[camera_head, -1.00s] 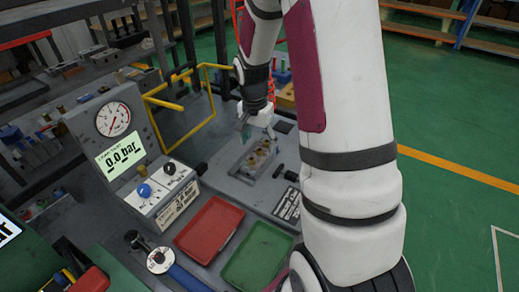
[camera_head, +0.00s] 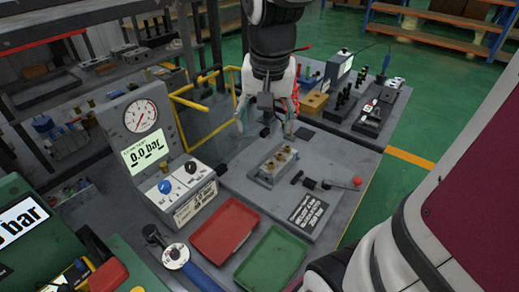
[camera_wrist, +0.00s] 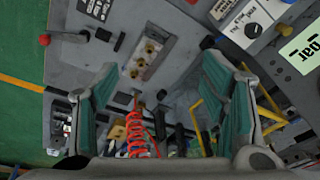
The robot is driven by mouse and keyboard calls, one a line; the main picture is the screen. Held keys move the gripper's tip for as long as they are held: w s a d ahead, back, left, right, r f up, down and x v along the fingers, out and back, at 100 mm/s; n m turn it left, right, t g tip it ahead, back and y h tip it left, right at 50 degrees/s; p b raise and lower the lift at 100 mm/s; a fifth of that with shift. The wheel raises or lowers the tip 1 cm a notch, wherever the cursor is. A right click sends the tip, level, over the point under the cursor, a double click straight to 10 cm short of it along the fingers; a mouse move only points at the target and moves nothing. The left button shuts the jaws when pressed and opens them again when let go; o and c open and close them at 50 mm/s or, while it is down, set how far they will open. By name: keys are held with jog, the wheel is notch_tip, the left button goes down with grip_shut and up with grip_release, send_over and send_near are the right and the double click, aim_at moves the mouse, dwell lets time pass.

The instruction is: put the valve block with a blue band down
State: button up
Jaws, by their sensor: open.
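A grey valve block (camera_head: 273,165) with several brass fittings on top sits on the grey fixture plate (camera_head: 240,180). I cannot make out a blue band on it. In the wrist view the valve block (camera_wrist: 148,55) lies beyond my fingertips, left of the middle of the picture. My gripper (camera_head: 265,127) is open and empty. It hangs behind and above the block, apart from it, with its two green-padded fingers spread wide.
A clamp with a red knob (camera_head: 356,182) is right of the block. A gauge panel (camera_head: 145,135) reading 0.0 bar stands left. A red tray (camera_head: 224,230) and a green tray (camera_head: 270,258) lie in front. A yellow rail (camera_head: 205,130) is left of my gripper.

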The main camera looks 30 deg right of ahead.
jog(key=s+a+r+n+t, duration=0.1)
jog(key=s+a+n, duration=0.3)
jog(key=s, duration=0.3)
jog(key=s+a+r+n+y, duration=0.1)
jog(key=s+a+r+n, duration=0.1)
jog(key=s, duration=0.4)
jog(key=shift+s+a+n+t, duration=0.4)
jog(key=shift+a+n, duration=0.5)
jog(key=shift+a, duration=0.15)
jog(key=shift+r, duration=0.1)
jog(key=shift+r+p, duration=0.35)
jog(key=shift+r, duration=0.15)
